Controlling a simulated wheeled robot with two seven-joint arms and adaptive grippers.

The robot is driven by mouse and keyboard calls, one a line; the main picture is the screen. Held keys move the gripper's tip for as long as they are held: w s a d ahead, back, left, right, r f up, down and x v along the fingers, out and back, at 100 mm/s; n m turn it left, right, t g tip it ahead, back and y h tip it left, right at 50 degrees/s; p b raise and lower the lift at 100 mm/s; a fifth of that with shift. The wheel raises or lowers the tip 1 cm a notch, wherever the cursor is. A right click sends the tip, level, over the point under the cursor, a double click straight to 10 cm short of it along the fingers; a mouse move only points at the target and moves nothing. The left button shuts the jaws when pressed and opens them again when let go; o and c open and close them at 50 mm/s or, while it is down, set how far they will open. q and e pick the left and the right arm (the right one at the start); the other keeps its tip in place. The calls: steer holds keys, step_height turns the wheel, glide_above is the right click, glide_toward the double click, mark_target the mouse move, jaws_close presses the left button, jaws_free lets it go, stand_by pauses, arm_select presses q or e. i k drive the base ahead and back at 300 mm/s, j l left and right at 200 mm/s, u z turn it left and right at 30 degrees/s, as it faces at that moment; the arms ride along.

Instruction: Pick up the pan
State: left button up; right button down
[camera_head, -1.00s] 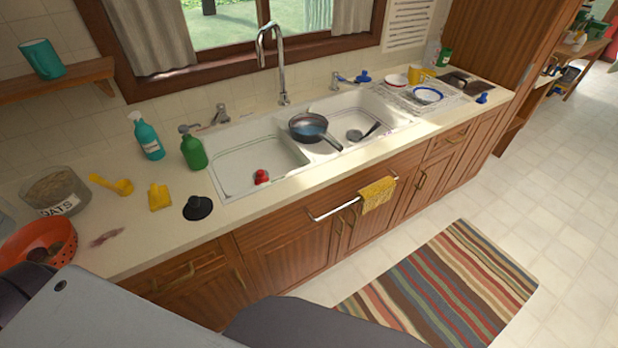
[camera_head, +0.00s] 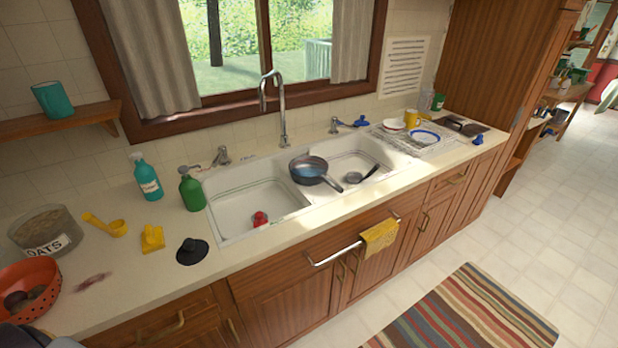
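The pan (camera_head: 309,168) is dark with a blue-grey inside. It rests at the divider between the two basins of the white sink (camera_head: 232,208), and its dark handle points toward the front right. Neither of my grippers shows in the head view. Only a dark and grey part of my own body shows at the lower left corner. Nothing touches the pan from my side.
A faucet (camera_head: 281,115) rises behind the pan. A ladle (camera_head: 357,178) lies in the right basin and a red object (camera_head: 260,219) in the left. A towel bar with a yellow cloth (camera_head: 380,237) juts from the cabinet front. A striped rug (camera_head: 470,315) lies on open floor.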

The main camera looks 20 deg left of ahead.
mark_target(308, 170)
steer(key=i+l+u, duration=0.2)
steer(key=l+u, duration=0.2)
steer(key=l, duration=0.15)
steer(key=i+l+u, duration=0.15)
steer(key=l+u, duration=0.3)
steer(key=l, duration=0.15)
steer(key=l+u, duration=0.4)
steer(key=l, duration=0.25)
steer(key=l+u, duration=0.4)
steer(key=l, duration=0.25)
